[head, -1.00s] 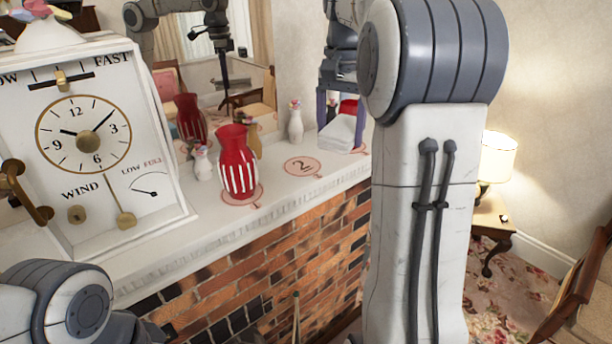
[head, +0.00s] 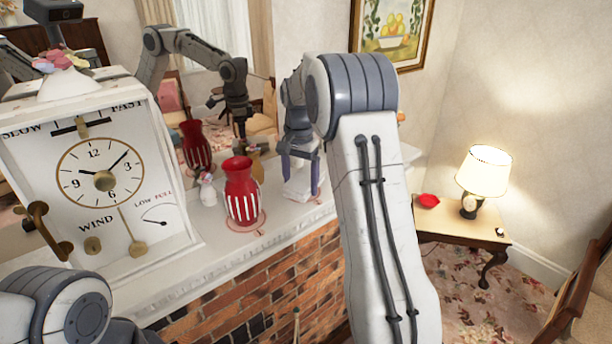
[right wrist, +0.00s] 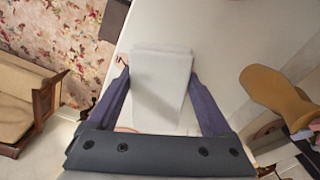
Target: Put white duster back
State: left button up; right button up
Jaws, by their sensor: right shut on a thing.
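The white duster (right wrist: 163,85) is a pale block between the two purple fingers of my right gripper (right wrist: 158,76) in the right wrist view. In the head view my right gripper (head: 300,178) points down over the white mantel, shut on the duster (head: 297,188), just right of the red striped vase. I cannot tell whether the duster touches the mantel. Part of a pinkish marking shows beside the duster in the right wrist view, mostly hidden. My left gripper is out of view.
The red striped vase (head: 241,190) stands close left of the duster. A small white figurine (head: 208,190) and the large white clock (head: 105,180) are farther left. A tan vase (right wrist: 274,90) shows in the right wrist view. A side table (head: 460,222) with a lamp (head: 484,172) stands right.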

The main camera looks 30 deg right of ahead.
aim_at(300, 182)
jog(key=shift+f, duration=0.25)
jog(key=shift+f, duration=0.2)
jog(key=o, duration=1)
jog(key=shift+r, duration=0.6)
notch_tip(300, 182, up, 11)
jog(key=shift+r+b, duration=0.1)
jog(key=shift+b, duration=0.75)
